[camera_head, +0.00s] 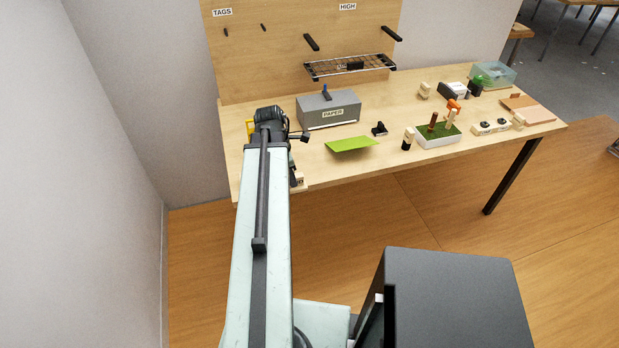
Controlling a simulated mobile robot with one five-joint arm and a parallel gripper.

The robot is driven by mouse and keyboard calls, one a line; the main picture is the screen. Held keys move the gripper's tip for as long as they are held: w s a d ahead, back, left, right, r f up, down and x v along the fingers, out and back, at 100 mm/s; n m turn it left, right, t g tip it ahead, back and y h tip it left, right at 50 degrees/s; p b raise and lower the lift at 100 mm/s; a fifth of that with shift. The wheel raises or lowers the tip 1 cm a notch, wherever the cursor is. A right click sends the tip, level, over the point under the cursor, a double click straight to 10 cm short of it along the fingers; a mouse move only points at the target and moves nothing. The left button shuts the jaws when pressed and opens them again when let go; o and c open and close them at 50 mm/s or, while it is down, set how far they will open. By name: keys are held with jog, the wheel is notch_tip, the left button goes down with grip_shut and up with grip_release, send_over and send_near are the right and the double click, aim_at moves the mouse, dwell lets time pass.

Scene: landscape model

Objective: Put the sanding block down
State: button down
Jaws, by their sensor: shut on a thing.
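My arm reaches up from the bottom of the head view over the left part of the wooden table. My gripper (293,176) shows only as small dark parts at the right side of the arm's end, near the table's front edge. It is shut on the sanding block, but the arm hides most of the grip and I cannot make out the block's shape. A small pale piece with dark marks (299,180) shows beside the gripper; I cannot tell whether it is held or is part of the table edge.
A grey PAPER box (329,110) and a green sheet (351,145) lie right of the arm. A wire shelf (350,67) hangs behind.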

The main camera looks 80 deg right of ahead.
jog(key=shift+d, duration=0.25)
jog(key=s+d, duration=0.1)
jog(key=d, duration=0.4)
jog(key=d+f, duration=0.1)
jog(key=d, duration=0.4)
jog(key=s+d+b, duration=0.1)
jog(key=d, duration=0.4)
jog(key=shift+s+d+f, duration=0.15)
jog(key=shift+s, duration=0.15)
jog(key=b+x, duration=0.4)
jog(key=shift+w, duration=0.35)
jog(key=shift+r, duration=0.2)
jog(key=shift+f, duration=0.2)
jog(key=c, duration=1.3)
grip_release()
jog(key=shift+o, duration=0.2)
jog(key=shift+r, duration=0.1)
